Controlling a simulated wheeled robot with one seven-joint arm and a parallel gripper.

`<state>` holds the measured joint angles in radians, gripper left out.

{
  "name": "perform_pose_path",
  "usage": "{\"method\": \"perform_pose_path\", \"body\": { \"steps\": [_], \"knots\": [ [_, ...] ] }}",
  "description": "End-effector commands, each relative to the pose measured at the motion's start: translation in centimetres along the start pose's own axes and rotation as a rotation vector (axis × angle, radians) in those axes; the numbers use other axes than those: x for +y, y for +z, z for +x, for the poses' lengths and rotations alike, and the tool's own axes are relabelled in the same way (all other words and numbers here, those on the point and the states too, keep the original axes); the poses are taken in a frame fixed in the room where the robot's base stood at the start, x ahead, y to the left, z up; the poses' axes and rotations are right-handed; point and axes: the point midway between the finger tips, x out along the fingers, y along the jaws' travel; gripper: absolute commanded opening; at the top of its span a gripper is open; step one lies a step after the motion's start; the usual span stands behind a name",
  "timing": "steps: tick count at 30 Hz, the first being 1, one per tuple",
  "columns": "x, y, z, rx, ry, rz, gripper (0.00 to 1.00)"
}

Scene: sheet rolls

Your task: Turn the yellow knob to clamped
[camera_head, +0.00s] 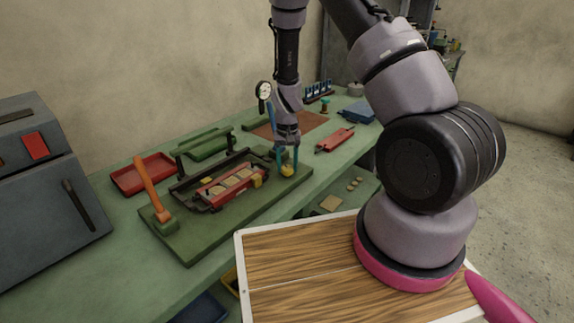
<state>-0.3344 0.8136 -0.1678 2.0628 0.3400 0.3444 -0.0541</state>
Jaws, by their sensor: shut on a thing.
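The yellow knob (288,170) stands at the right end of the green base plate (205,233), beside the dark clamp frame. My gripper (288,162) reaches down to it from above with its blue-green fingers. The fingers are shut on the knob, one on either side, and hide part of it. A red and tan workpiece (233,185) lies in the dark frame (190,183) to the left of the knob. The knob's markings are too small to read, so I cannot tell its angle.
An orange lever (149,189) rises at the plate's left end. A red tray (143,174), a green block (205,143) and a dial gauge (264,92) are behind. A red tool (335,139) lies to the right. A grey cabinet (45,190) stands at far left.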

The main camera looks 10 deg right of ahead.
Motion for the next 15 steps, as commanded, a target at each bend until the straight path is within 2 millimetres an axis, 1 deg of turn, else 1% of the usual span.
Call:
{"method": "perform_pose_path", "body": {
  "steps": [6,15],
  "knots": [
    [0.02,-0.05,-0.05,0.001,0.000,0.179,0.00],
    [0.09,-0.06,-0.06,0.001,0.000,0.350,0.00]
  ]
}}
